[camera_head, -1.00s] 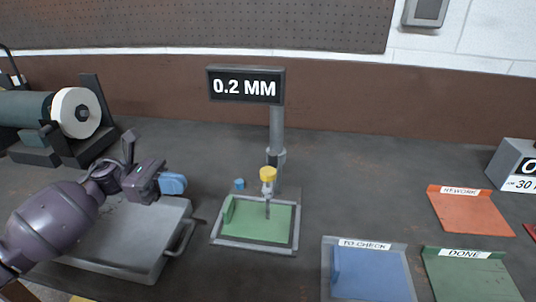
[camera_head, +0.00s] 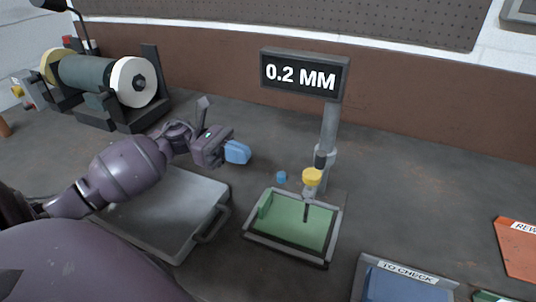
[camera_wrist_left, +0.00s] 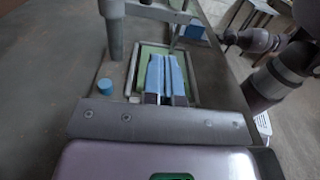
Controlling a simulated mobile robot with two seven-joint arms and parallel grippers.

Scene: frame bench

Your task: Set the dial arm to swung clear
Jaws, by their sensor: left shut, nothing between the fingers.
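The dial arm with its yellow cap (camera_head: 312,176) is mounted on a grey post (camera_head: 328,135) under a sign reading 0.2 MM. Its dark thin tip points down over the green plate (camera_head: 297,222) in the grey-framed fixture (camera_head: 287,252). A small blue knob (camera_head: 281,176) is at the fixture's back left; it also shows in the left wrist view (camera_wrist_left: 105,86). My left gripper (camera_head: 238,152) is shut and empty, above the bench left of the knob. Its blue fingers (camera_wrist_left: 166,78) lie side by side in the left wrist view, covering part of the plate.
A grey flat plate with a handle (camera_head: 165,212) lies below my left arm. A grinder with a white wheel (camera_head: 133,81) stands at the back left. A blue TO CHECK tray (camera_head: 398,286) and an orange tray (camera_head: 516,257) are at right. Bench is clear right of the post.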

